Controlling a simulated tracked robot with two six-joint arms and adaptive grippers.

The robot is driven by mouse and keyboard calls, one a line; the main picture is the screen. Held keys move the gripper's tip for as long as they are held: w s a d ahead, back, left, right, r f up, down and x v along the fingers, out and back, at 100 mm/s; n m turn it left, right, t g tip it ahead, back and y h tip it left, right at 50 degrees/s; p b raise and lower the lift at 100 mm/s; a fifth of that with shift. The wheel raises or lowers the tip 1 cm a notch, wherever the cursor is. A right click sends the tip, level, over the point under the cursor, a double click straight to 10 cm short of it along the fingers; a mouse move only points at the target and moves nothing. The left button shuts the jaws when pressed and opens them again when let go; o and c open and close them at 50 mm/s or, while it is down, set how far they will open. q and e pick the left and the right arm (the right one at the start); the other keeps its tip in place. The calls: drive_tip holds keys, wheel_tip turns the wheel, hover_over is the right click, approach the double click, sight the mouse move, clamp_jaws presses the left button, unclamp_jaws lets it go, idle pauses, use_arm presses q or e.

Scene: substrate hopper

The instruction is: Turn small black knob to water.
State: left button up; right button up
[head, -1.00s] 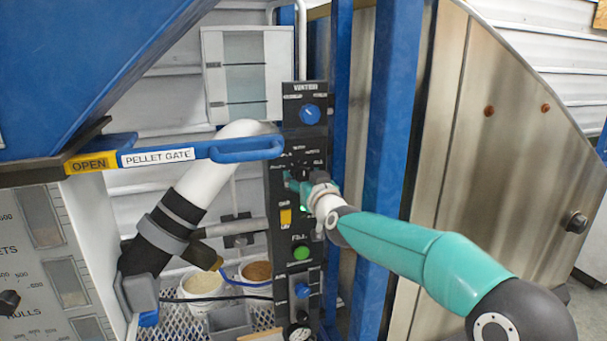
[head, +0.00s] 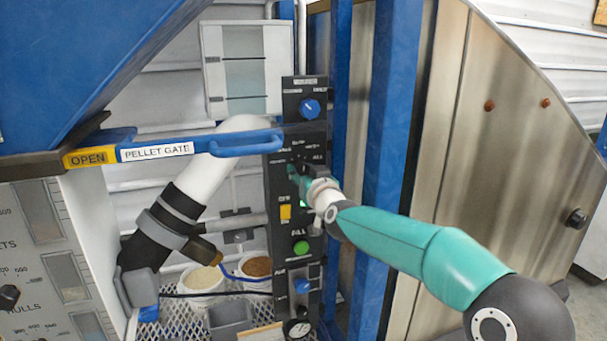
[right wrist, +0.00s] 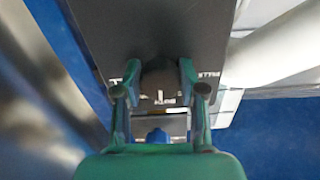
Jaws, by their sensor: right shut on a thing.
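The small black knob sits on the dark control panel (head: 278,222). In the right wrist view the knob (right wrist: 160,80) shows as a dark round shape between the two green fingers. My right gripper (right wrist: 160,78) is shut on it, one finger on each side. In the head view my right gripper (head: 297,172) is at the panel's middle and hides most of the knob. White labels surround it but are too blurred to read surely, so I cannot tell which one the knob points to. My left gripper is not in view.
A blue knob (head: 309,109) is above, a yellow switch (head: 285,212) and green button (head: 301,248) below. The blue pellet gate handle (head: 246,143) reaches close to the panel's left. A blue post (head: 392,150) stands right. Two buckets (head: 203,279) sit lower left.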

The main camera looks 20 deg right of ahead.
drive_tip(key=m+b, duration=0.2)
drive_tip(key=m, duration=0.1)
drive_tip(key=shift+m+b, duration=0.65)
drive_tip(key=shift+m, duration=1.45)
drive_tip(key=o, duration=1.2)
drive_tip(key=shift+c, duration=0.2)
drive_tip(key=shift+s, duration=0.15)
drive_tip(key=s, duration=1.1)
drive_tip(key=shift+s+d, duration=0.2)
drive_tip(key=shift+s, duration=0.1)
